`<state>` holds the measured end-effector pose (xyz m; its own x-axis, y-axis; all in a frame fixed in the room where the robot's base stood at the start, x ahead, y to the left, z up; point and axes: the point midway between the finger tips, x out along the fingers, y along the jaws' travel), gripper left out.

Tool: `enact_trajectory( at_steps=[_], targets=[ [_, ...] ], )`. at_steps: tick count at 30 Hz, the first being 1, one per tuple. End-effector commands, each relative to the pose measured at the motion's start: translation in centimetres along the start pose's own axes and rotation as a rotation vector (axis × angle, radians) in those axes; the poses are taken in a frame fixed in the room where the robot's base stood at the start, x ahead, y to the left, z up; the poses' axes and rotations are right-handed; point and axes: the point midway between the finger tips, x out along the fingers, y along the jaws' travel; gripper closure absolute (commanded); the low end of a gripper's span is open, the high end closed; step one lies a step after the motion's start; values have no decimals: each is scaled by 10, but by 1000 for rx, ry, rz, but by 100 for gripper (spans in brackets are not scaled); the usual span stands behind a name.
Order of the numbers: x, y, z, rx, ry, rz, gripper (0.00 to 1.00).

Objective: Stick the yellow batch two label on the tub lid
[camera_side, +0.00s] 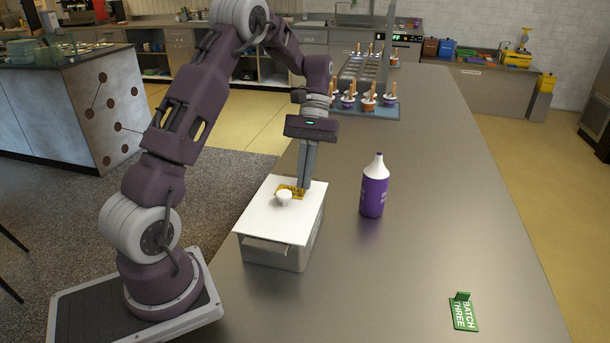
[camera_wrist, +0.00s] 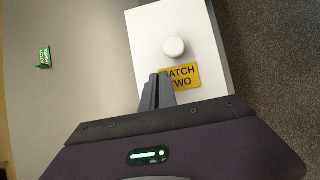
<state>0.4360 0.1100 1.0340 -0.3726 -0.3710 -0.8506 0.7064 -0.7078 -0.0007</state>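The yellow label (camera_wrist: 181,77) reads "BATCH TWO" and lies at the flat white tub lid (camera_wrist: 205,24), just beside its round white knob (camera_wrist: 174,47). In the side view the label (camera_side: 290,191) shows behind the knob (camera_side: 284,197). The lid (camera_side: 265,215) sits on a pale box-shaped tub (camera_side: 278,256). My gripper (camera_side: 304,186) points straight down at the label's edge. Its fingers (camera_wrist: 154,82) look together and hide part of the label's left side. They seem closed on the label's edge; the grip point itself is hidden. I cannot tell whether the label fully touches the lid.
A purple bottle with a white nozzle (camera_side: 374,187) stands right of the tub. A green "BATCH THREE" label with an upright tab (camera_side: 464,313) lies at the front right. A blue tray of cups (camera_side: 385,112) is farther back. The counter right of the bottle is clear.

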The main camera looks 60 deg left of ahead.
Motion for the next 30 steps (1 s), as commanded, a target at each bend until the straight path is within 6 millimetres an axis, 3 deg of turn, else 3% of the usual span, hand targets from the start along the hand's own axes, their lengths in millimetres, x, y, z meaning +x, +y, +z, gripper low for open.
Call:
enact_trajectory(
  at_steps=[5,9,10,19,30],
  targets=[
    [1,0,0,-1,0,-1,100],
    [0,0,0,-1,0,-1,74],
    [0,0,0,-1,0,-1,72],
    [-3,0,0,0,1,0,72],
    [-66,0,-1,-1,3,0,72]
  ],
)
